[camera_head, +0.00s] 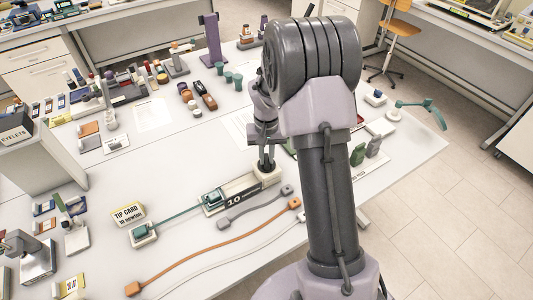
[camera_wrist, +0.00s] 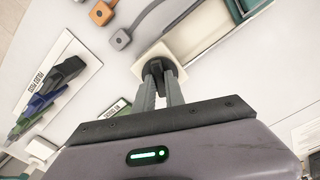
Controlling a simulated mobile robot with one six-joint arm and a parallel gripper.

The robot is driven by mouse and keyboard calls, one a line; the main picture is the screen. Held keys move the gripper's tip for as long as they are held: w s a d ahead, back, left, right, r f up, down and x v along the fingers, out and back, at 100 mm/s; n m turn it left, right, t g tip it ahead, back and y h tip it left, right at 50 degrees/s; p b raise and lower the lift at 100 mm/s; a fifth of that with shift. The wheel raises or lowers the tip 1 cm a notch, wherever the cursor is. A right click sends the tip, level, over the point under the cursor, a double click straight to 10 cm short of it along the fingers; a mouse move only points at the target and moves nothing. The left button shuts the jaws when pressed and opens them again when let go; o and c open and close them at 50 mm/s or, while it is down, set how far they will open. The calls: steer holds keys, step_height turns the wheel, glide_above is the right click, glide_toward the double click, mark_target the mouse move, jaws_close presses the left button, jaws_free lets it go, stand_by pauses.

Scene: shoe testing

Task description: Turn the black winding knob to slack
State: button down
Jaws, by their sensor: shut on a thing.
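The black winding knob (camera_wrist: 156,68) sits on a cream square block at the end of the cream tester in the wrist view. My gripper (camera_wrist: 160,80) is shut on the knob, with a grey finger on each side of it. In the head view the knob (camera_head: 266,164) shows as a dark spot under my gripper (camera_head: 266,150), partly covered by the fingers. The tester (camera_head: 232,193) carries a black label reading 10, and a teal cord (camera_head: 178,215) runs left from it to a small teal clamp block (camera_head: 143,235). Whether the cord is taut is hard to tell.
Grey, orange (camera_head: 215,245) and white cords with end blocks lie in front of the tester. A yellow tip card (camera_head: 128,213) stands at left. Green and dark pieces (camera_wrist: 50,95) lie on a white card beside my gripper. Bottles and blocks fill the back left.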

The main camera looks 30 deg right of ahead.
mark_target(267, 159)
steer(key=n+p, duration=0.1)
steer(key=n, duration=0.3)
steer(key=shift+n+p, duration=0.35)
steer(key=shift+n, duration=0.35)
steer(key=c, duration=1.4)
jaws_free()
steer(key=shift+r, duration=0.1)
step_height(267, 159, up, 17)
steer(key=p, duration=0.4)
steer(key=shift+r, duration=0.15)
